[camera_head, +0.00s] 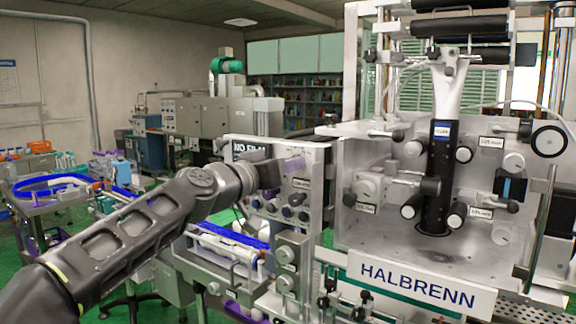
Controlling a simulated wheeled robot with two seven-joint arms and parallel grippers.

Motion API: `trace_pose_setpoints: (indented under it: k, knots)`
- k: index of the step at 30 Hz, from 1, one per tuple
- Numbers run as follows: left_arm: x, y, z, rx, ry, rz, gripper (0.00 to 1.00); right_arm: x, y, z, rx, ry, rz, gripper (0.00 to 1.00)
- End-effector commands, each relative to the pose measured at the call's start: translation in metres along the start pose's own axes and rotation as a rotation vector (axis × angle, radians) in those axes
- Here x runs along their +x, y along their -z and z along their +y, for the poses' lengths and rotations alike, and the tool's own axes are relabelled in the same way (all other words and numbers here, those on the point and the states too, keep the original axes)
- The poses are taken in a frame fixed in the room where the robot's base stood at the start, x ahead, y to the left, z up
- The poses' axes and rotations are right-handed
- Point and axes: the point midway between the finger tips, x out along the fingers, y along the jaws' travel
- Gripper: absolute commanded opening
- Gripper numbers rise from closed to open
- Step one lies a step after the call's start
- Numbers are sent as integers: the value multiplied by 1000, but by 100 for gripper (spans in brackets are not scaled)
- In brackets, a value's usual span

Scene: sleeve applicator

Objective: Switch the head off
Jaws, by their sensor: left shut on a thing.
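A grey control panel (318,165) with several purple and dark knobs (297,199) faces me left of the machine's clear housing. A small white label (301,183) sits on it, too small to read. My left gripper (272,174) reaches in from the left to the upper part of this panel. It is shut on a control there, which the dark fingers mostly hide. I cannot tell which way that control is set. The sleeve applicator head (438,190), a dark vertical cylinder under a white cone, stands upright inside the housing. My right gripper is not in view.
Below the panel are silver adjusting knobs (285,254) and a blue-edged conveyor (228,247). Another conveyor table (50,187) stands at far left.

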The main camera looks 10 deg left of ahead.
Motion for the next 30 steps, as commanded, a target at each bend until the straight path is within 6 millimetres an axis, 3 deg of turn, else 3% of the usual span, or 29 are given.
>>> trace_pose_setpoints:
  k: [14,30]
  knots:
    - [0,0,0,-154,0,1,0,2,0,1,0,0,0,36]
    - [0,1,0,-595,0,2,0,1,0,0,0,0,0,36]
